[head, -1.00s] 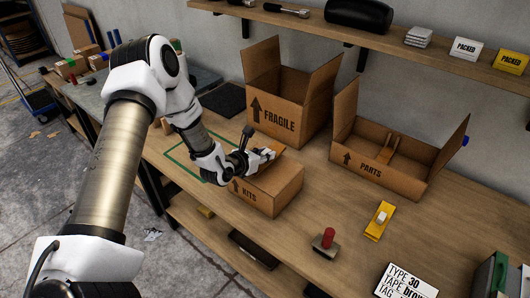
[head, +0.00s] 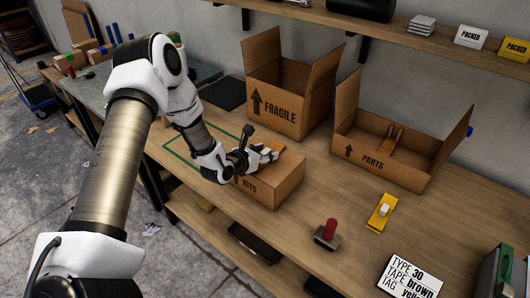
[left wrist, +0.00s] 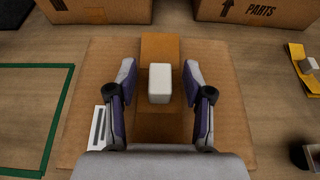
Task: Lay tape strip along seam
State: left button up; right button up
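The closed KITS box (head: 275,187) stands on the bench, its tan top (left wrist: 225,130) filling much of the left wrist view. A brown tape strip (left wrist: 160,48) with a white block (left wrist: 160,84) lies along the middle of that top; whether it touches the cardboard is unclear. My left gripper (left wrist: 160,82) is over the box with its fingers apart, one each side of the white block, gaps showing. In the head view the left gripper (head: 268,153) hides part of the strip. The seam is not clearly visible. My right gripper is in neither view.
Open FRAGILE (head: 283,115) and PARTS (head: 375,163) boxes stand behind. A yellow strip with a white block (head: 381,213), a red-handled tool (head: 328,234) and a card reading type 30, tape brown, tag yellow (head: 408,280) lie to the right. Bare bench lies between them.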

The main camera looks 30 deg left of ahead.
pick_arm(q)
jog(key=d+v, duration=0.1)
jog(key=v, duration=1.1)
jog(key=shift+a, duration=0.4)
